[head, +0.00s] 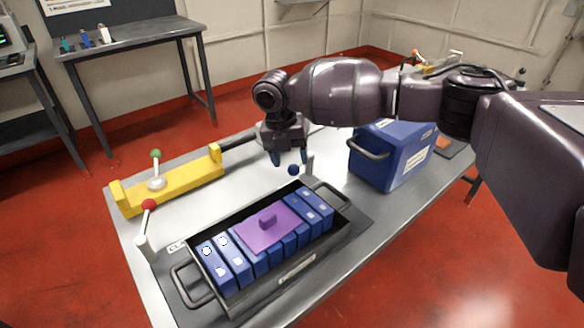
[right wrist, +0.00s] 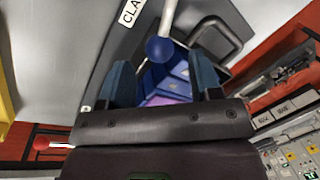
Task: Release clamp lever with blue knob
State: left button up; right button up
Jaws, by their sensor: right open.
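The blue knob (head: 293,169) is at the far right end of the black battery tray (head: 237,300), near a pale upright post. In the right wrist view the blue knob (right wrist: 159,49) caps a light-grey lever (right wrist: 169,15). My right gripper (head: 290,157) points down just above the knob, open and empty. In the wrist view the knob appears between and slightly beyond the two blue fingertips (right wrist: 163,70), with no clear contact. The lever is mostly hidden in the head view. My left gripper is not in view.
The tray holds several blue batteries and a purple cover (head: 262,235). A red-knobbed lever (head: 148,205) stands at its left end. A yellow fixture (head: 185,187) with a green knob lies behind. A blue case (head: 385,165) stands right of the gripper.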

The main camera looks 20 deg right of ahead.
aim_at(292, 166)
jog(key=shift+s+d+f, duration=0.1)
jog(key=shift+d+f, duration=0.05)
jog(key=shift+f, duration=0.7)
jog(key=shift+s+d+f, duration=0.1)
jog(key=shift+d+f, duration=0.05)
jog(key=shift+f, duration=0.65)
grip_shut()
